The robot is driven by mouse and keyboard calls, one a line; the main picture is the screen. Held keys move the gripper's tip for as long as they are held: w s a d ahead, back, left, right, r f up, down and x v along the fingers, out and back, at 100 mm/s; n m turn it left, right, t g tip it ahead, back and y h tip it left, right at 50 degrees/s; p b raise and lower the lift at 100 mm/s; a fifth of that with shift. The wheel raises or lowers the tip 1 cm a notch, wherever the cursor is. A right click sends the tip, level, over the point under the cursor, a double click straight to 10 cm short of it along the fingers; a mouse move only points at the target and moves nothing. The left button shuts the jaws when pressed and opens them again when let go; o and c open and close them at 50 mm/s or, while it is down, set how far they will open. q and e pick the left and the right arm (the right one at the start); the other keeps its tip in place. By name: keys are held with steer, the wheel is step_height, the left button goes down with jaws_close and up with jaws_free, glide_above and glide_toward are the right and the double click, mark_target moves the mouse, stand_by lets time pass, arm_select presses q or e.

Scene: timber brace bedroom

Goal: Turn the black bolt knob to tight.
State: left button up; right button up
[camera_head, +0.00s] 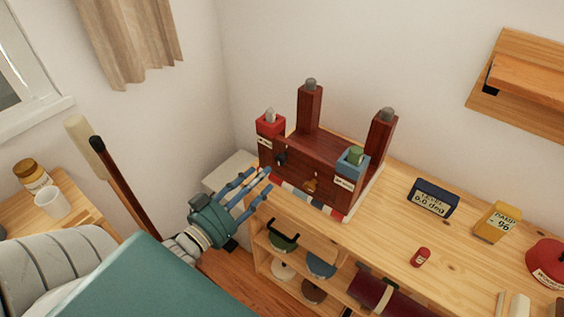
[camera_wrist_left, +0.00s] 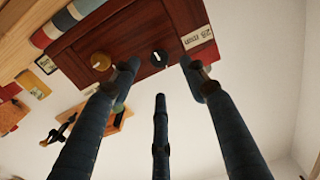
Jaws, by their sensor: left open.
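The black bolt knob (camera_head: 281,159) is on the front face of the dark red wooden brace (camera_head: 325,153), near its left post. It also shows in the left wrist view (camera_wrist_left: 159,57), with a pale mark on it. A brass knob (camera_head: 311,184) is to its right on the same face; in the wrist view it is left of the black knob (camera_wrist_left: 101,61). My left gripper (camera_head: 258,182) is open in front of the brace, lower left of the black knob. In the wrist view its fingers (camera_wrist_left: 160,85) spread around the black knob's direction, apparently not touching it. My right gripper is out of view.
A red block (camera_head: 270,124) and a blue block (camera_head: 351,163) top the brace's front corners. A striped strip (camera_head: 308,201) runs below. Shelves (camera_head: 262,262) are underneath.

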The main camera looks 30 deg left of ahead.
mark_target(279, 161)
arm_select(q)
steer(key=w, duration=0.4)
steer(key=w+p, duration=0.1)
steer(key=w, duration=0.1)
steer(key=shift+d+r, duration=0.1)
steer(key=shift+d, duration=0.2)
steer(key=shift+w, duration=0.7)
steer(key=shift+w+d, duration=0.1)
steer(key=shift+w, duration=0.05)
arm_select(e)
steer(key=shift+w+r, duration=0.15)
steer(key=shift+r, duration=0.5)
arm_select(q)
steer(key=shift+c, duration=0.3)
jaws_close()
steer(key=shift+m+p, duration=0.3)
steer(key=shift+p, duration=0.15)
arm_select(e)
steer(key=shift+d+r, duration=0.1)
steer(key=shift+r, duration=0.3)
